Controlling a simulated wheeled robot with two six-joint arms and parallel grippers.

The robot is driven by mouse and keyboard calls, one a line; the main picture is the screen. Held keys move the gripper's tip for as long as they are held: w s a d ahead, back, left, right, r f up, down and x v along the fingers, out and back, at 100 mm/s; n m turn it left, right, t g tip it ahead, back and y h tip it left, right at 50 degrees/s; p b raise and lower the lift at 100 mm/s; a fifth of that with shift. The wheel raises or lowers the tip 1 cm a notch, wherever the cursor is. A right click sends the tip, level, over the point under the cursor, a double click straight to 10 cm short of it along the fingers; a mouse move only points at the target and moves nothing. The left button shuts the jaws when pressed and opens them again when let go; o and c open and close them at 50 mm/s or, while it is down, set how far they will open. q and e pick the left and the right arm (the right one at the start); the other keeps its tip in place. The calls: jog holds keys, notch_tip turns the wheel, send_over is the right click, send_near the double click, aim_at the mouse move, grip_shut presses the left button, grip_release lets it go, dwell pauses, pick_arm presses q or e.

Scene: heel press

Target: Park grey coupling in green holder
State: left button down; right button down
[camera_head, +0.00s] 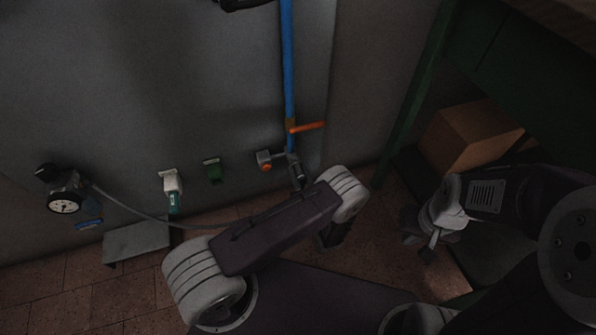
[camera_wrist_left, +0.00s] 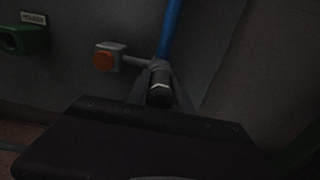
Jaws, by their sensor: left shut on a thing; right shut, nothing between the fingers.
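My left gripper (camera_head: 297,171) is at the lower end of the blue wall pipe (camera_head: 287,70). In the left wrist view its fingers are shut on the grey coupling (camera_wrist_left: 160,91), a dark grey cylinder with a lighter nut-like band. The coupling lines up with the pipe end; I cannot tell whether they are joined. The green holder (camera_head: 213,172) is on the wall to the left. It also shows in the left wrist view (camera_wrist_left: 30,39), under a small label, with a dark opening. My right gripper (camera_head: 430,247) is shut and empty, low at the right.
A grey block with an orange button (camera_head: 265,160) sits beside the pipe end, between it and the holder. An orange lever (camera_head: 307,127) sticks out from the pipe. A white fitting (camera_head: 171,182), a gauge (camera_head: 63,205) and a grey hose (camera_head: 130,211) are further left. A cardboard box (camera_head: 470,135) stands right.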

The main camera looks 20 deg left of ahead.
aim_at(302, 181)
dwell(0.6)
pick_arm(q)
jog(key=shift+p+v, duration=0.6)
jog(key=shift+v, duration=2.4)
pick_arm(e)
jog(key=shift+r, duration=0.55)
